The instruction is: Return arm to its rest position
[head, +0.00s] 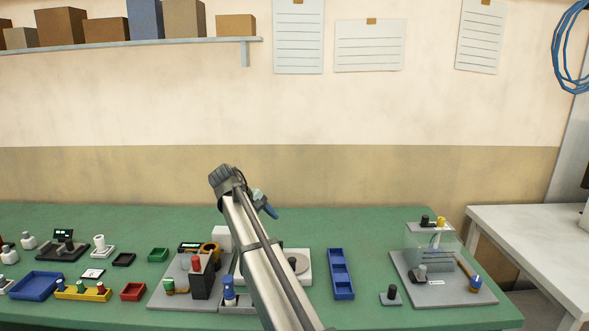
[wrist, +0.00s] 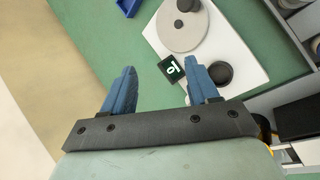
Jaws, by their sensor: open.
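My gripper (wrist: 158,88) is open and empty in the wrist view, with its two blue fingers spread apart. In the head view my gripper (head: 265,206) is partly hidden behind my arm, raised over the middle of the green table (head: 370,225). In the wrist view the fingers are above the green table and the edge of a white device (wrist: 240,52). The right finger overlaps the device in the picture, beside a black round knob; I cannot tell the height between them.
A blue compartment tray (head: 341,274) lies right of my arm. A clear box station (head: 430,262) stands farther right. Left are a grey station with a black block (head: 201,283), a blue bin (head: 36,285) and a red bin (head: 133,291). The table's back strip is clear.

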